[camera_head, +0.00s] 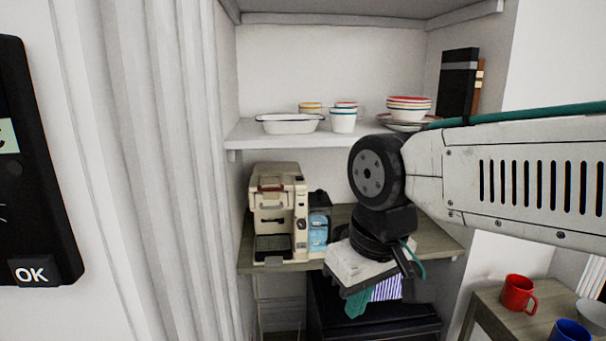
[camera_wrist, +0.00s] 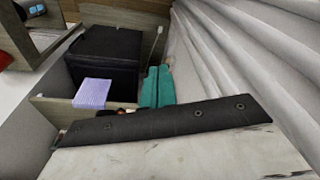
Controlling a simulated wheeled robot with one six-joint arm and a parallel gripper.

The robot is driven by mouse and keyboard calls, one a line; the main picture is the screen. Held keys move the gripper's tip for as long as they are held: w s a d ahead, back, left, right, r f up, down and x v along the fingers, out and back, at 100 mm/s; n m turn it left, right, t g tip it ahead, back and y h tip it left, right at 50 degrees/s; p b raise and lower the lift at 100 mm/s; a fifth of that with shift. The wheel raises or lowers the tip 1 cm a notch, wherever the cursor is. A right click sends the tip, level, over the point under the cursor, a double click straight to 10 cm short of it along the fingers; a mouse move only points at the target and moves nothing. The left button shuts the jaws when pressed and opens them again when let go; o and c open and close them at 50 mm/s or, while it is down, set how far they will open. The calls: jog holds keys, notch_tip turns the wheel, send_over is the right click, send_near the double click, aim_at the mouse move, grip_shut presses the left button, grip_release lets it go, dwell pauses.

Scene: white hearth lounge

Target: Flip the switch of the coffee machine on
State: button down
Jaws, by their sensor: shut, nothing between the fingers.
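The cream coffee machine (camera_head: 278,190) stands on the wooden shelf (camera_head: 430,235), left of my arm in the head view. A red-brown handle shows on its upper front, and small dark round parts show on its right side. I cannot tell which part is the switch or how it is set. My gripper (camera_head: 357,304) has teal fingers, and they are shut and empty. It points down in front of the shelf, to the right of and lower than the machine, apart from it. The gripper's fingers also show in the wrist view (camera_wrist: 157,88). The machine is not recognisable there.
A blue container (camera_head: 318,234) stands beside the machine. A striped lilac item (camera_head: 388,289) lies below, near a black box (camera_wrist: 105,58). Bowls and cups, including a white dish (camera_head: 290,123), fill the upper shelf. A red mug (camera_head: 518,294) stands on a side table at right.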

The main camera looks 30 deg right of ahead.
jog(key=w+r+t+y, duration=0.15)
jog(key=w+t, duration=0.25)
jog(key=w, duration=0.8)
jog(key=w+r+t, duration=0.3)
jog(key=w, duration=0.8)
jog(key=m+t+h, duration=0.4)
jog(key=m+h, duration=0.1)
jog(key=h, duration=0.2)
send_near(301, 184)
notch_tip(301, 184, up, 3)
jog(key=shift+a+r, duration=0.1)
jog(key=shift+r, duration=0.25)
jog(key=shift+w, duration=0.1)
jog(key=x, duration=1)
jog(key=shift+f, duration=0.1)
